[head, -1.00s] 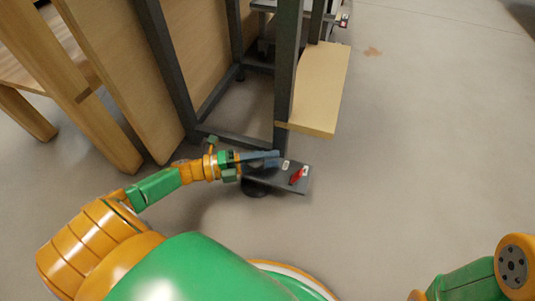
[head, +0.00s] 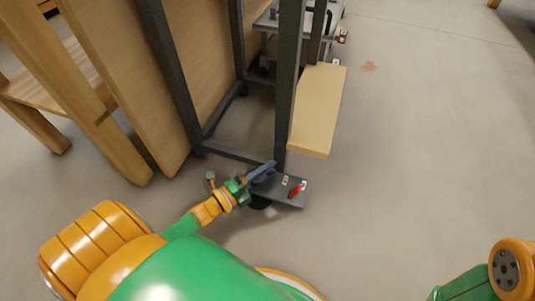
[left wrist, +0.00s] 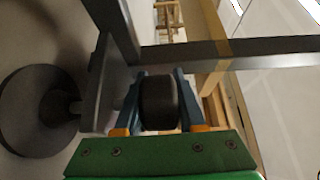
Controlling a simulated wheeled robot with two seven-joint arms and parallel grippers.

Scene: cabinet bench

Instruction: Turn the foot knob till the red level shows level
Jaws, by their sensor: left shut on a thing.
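The dark ribbed foot knob (left wrist: 158,103) sits between the two blue fingers of my left gripper in the left wrist view. My left gripper (head: 264,171) is shut on it at the grey foot plate (head: 291,201), at the bottom of the frame's leg. In the head view the fingers cover most of the knob. The red level (head: 295,191) lies on the plate just right of the fingers; it is too small to read. The round foot pad (left wrist: 35,110) shows at the left of the left wrist view. My right gripper is out of view.
The dark metal frame leg (head: 288,90) rises behind the plate. A pale wooden board (head: 319,110) juts out to its right. Wooden panels and a wooden bench (head: 75,95) stand at the left. The floor at the right is clear.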

